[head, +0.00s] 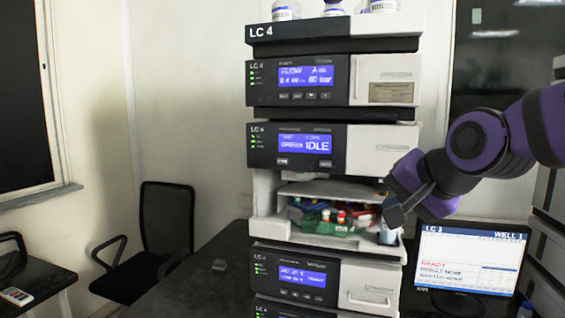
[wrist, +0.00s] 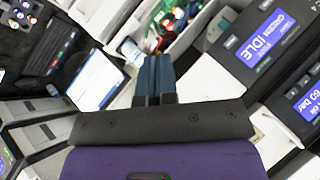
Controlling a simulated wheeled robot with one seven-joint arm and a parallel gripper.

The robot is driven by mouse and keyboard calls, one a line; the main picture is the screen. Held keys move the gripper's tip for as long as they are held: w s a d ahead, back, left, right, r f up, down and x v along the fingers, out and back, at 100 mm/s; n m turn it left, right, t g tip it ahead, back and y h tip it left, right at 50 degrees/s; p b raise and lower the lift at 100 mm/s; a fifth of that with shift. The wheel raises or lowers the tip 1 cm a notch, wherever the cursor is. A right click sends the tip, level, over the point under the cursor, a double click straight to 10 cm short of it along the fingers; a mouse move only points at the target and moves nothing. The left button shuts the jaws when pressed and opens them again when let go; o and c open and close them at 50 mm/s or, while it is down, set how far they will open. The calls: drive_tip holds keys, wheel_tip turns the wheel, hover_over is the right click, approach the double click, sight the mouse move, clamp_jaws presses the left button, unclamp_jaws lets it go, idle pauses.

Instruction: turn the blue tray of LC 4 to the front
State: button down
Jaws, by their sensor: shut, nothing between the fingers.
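The LC 4 stack has an open sampler bay (head: 340,190) below the IDLE display, with coloured trays inside. A green tray (head: 322,226) with red- and white-capped vials faces the front. Bits of blue show behind it, and I take these as the blue tray (wrist: 170,18); it is mostly hidden. Red parts show among the trays too. My gripper (head: 389,226) is at the right end of the bay opening, fingers pointing down. In the wrist view my gripper (wrist: 153,78) has its fingers together and empty, beside the trays; I cannot tell whether they touch anything.
Pump and detector modules (head: 310,82) sit above the bay, with bottles (head: 286,9) on top. Another module (head: 310,280) is below. A monitor (head: 468,262) reading LC 3 stands at right. A black chair (head: 165,235) and dark bench (head: 205,270) are at left.

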sight(278, 162)
drive_tip(key=w+a+r+m+t+y, duration=0.1)
drive_tip(key=w+a+m+t, duration=0.1)
drive_tip(key=w+a+m, duration=0.2)
drive_tip(key=w+a+m+t+y, duration=0.2)
drive_tip(key=w+a+m, duration=0.2)
drive_tip(key=a, duration=0.6)
drive_tip(key=w+a+r+m+t+y, duration=0.1)
drive_tip(key=w+a+m+t, duration=0.1)
drive_tip(key=w+a+m, duration=0.3)
drive_tip(key=a, duration=0.3)
drive_tip(key=shift+r, duration=0.35)
drive_tip(key=shift+w, duration=0.15)
drive_tip(key=shift+w+d, duration=0.5)
drive_tip(key=shift+w, duration=0.85)
drive_tip(key=shift+w+d, duration=0.55)
drive_tip(key=shift+w, duration=0.8)
drive_tip(key=shift+w+d, duration=0.5)
drive_tip(key=shift+w, duration=0.85)
drive_tip(key=shift+w+d, duration=0.15)
drive_tip(key=shift+w, duration=0.25)
